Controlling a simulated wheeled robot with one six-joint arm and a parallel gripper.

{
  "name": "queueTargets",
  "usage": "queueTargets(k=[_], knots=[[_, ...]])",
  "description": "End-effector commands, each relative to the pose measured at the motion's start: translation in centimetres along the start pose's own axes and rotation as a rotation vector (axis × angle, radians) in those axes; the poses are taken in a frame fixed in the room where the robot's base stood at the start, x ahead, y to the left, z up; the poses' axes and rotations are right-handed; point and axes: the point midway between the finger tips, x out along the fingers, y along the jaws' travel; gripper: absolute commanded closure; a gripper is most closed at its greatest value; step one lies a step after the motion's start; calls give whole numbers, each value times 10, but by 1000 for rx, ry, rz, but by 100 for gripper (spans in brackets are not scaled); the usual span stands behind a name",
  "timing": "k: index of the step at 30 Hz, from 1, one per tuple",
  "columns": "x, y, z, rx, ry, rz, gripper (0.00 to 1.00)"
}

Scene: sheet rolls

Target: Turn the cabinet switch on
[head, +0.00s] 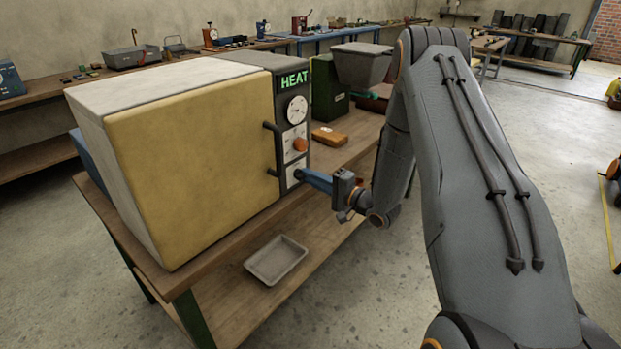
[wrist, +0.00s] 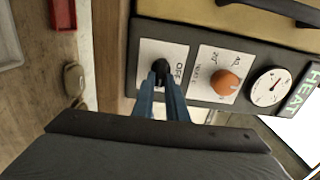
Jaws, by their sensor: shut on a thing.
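The cabinet (head: 180,165) is a large box with a yellowish door, standing on a wooden bench. Its dark control strip carries a lit green HEAT sign (head: 294,79), a dial gauge (head: 296,110), an orange knob (head: 300,145) and, lowest, a switch. In the wrist view the black switch (wrist: 160,67) sits on a white plate (wrist: 150,50) with "OFF" lettering beside it. My gripper (head: 303,174) reaches the bottom of the strip from the right. Its blue fingers (wrist: 163,90) are shut on the switch and partly hide it.
A long black handle (head: 273,150) stands out from the door just left of the strip. An orange-brown block (head: 330,137) lies on the bench to the right. A grey tray (head: 276,260) is on the lower shelf. The floor in front is clear.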

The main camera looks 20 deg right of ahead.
Motion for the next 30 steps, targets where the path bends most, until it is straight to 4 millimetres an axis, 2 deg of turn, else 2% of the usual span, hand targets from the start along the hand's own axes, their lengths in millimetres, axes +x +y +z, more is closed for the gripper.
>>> queueTargets(k=[11,12,15,25,30], knots=[[-1,1,-1,5,3,1,100],[-1,1,-1,5,3,1,86],[-1,1,0,5,2,1,69],[-2,0,0,4,0,1,69],[-21,1,-1,4,3,0,69]])
